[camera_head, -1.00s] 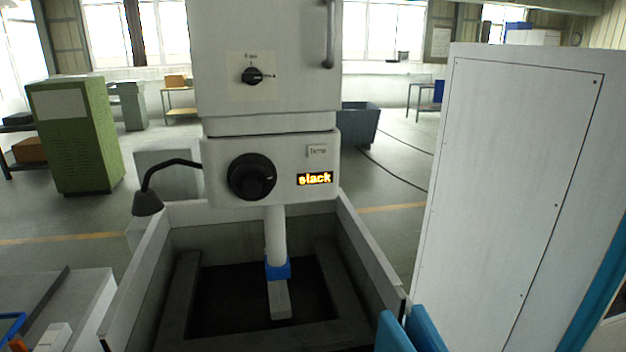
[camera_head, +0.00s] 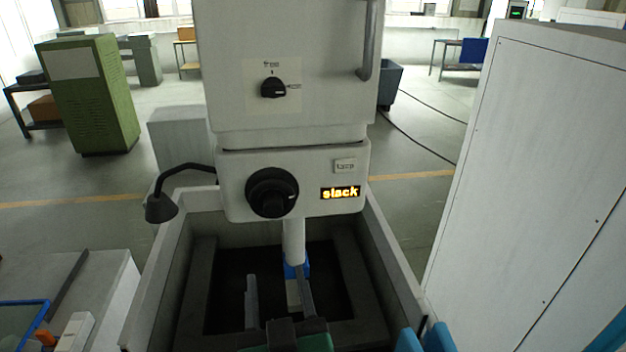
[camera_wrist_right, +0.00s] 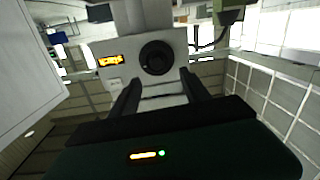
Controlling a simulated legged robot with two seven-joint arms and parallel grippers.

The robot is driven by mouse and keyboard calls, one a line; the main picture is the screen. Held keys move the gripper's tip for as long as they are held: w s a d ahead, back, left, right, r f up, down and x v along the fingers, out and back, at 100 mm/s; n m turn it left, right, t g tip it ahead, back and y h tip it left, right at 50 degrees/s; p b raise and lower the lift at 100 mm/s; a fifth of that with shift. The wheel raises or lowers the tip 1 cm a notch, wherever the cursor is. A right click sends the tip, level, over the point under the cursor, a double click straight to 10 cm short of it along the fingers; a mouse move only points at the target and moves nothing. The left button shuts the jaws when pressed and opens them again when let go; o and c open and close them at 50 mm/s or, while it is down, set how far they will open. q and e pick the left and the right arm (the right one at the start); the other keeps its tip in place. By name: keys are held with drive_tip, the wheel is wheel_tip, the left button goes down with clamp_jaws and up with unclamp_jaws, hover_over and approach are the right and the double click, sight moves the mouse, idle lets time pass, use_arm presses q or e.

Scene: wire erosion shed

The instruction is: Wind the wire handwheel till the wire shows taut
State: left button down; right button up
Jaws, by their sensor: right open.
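The black wire handwheel (camera_head: 272,192) sits on the front of the white machine head, left of a lit display (camera_head: 340,192) that reads "slack". My right gripper (camera_head: 278,282) is open and empty, below the handwheel and in front of the machine's lower arm, over the tank. In the right wrist view the handwheel (camera_wrist_right: 156,57) appears beyond the two spread fingers (camera_wrist_right: 158,92), apart from them; the display (camera_wrist_right: 110,60) also shows there. A second small black knob (camera_head: 273,88) is on the upper panel, with "free" printed above it. My left gripper is out of view.
Grey tank walls (camera_head: 398,262) surround the space under the head. A black bent-neck lamp (camera_head: 160,208) stands left of the handwheel. A tall white cabinet (camera_head: 520,150) closes off the right side. A grey bench (camera_head: 100,290) is at lower left.

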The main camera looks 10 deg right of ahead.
drive_tip(key=d+r, duration=0.1)
drive_tip(key=p, duration=0.4)
approach(273, 211)
drive_tip(key=shift+h, duration=0.3)
drive_tip(key=w, duration=0.4)
drive_tip(key=w+a, duration=0.1)
drive_tip(key=w, duration=0.2)
drive_tip(key=shift+w+f, duration=0.1)
drive_tip(key=shift+f, duration=0.15)
drive_tip(key=shift+w, duration=0.35)
drive_tip(key=shift+d+r, duration=0.1)
drive_tip(key=shift+d, duration=0.1)
drive_tip(key=shift+s+d, duration=0.15)
drive_tip(key=shift+d, duration=0.05)
drive_tip(key=shift+w+a, duration=0.2)
drive_tip(key=shift+w, duration=0.05)
drive_tip(key=c, duration=1.2)
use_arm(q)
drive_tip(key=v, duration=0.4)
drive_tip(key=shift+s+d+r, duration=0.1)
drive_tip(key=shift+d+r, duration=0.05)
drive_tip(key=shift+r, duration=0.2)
